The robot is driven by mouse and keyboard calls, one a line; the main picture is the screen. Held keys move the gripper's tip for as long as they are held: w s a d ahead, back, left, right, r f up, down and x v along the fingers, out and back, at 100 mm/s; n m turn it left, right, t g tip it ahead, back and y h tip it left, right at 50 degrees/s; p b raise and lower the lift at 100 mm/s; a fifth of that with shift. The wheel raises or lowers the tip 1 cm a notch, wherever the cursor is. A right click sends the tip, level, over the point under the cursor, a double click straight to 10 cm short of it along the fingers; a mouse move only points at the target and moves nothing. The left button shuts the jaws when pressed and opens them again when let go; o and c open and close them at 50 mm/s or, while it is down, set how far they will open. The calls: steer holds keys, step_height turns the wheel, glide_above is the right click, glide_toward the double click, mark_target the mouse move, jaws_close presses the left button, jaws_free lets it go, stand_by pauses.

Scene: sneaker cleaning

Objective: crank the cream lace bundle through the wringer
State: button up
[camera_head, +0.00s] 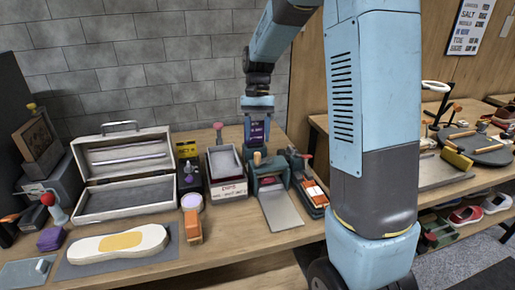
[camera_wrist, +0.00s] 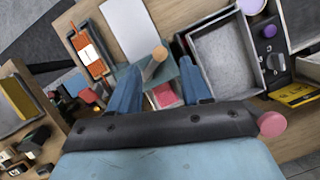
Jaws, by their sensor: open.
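The wringer (camera_head: 270,184) is a dark teal body with a pale sloping tray (camera_head: 281,210) on its front side. A wooden knob (camera_head: 257,158) stands on top of it, apparently its crank handle. In the wrist view the knob (camera_wrist: 158,54) shows just beyond and between my fingertips. My gripper (camera_head: 257,130) points down above and behind the wringer, open and empty. Its two blue fingers straddle part of the teal body (camera_wrist: 178,74) in the wrist view (camera_wrist: 160,70), and a pinkish-red patch (camera_wrist: 165,95) shows between them. I cannot make out the cream lace bundle in either view.
A grey open bin (camera_head: 224,160) stands close left of the wringer, and a narrow box with an orange-and-white item (camera_head: 314,191) close right. An orange block (camera_head: 193,226), an open case (camera_head: 124,200) and a cream sole shape (camera_head: 118,242) lie farther left. A wall stands behind.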

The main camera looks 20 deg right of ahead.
steer(key=v, duration=0.6)
steer(key=shift+r, duration=0.4)
steer(key=shift+w, duration=0.1)
steer(key=s+d+r+n+t, duration=0.1)
steer(key=s+t, duration=0.2)
steer(key=s, duration=0.5)
steer(key=s+d+r+n+t+h, duration=0.1)
steer(key=s+r+t, duration=0.1)
steer(key=s, duration=0.7)
steer(key=s+d+r+n+t, duration=0.1)
steer(key=s+r+t, duration=0.1)
steer(key=s+t, duration=0.3)
steer(key=shift+s+d+r, duration=0.2)
steer(key=shift+s+d, duration=0.2)
steer(key=shift+s, duration=1.45)
steer(key=shift+c, duration=0.5)
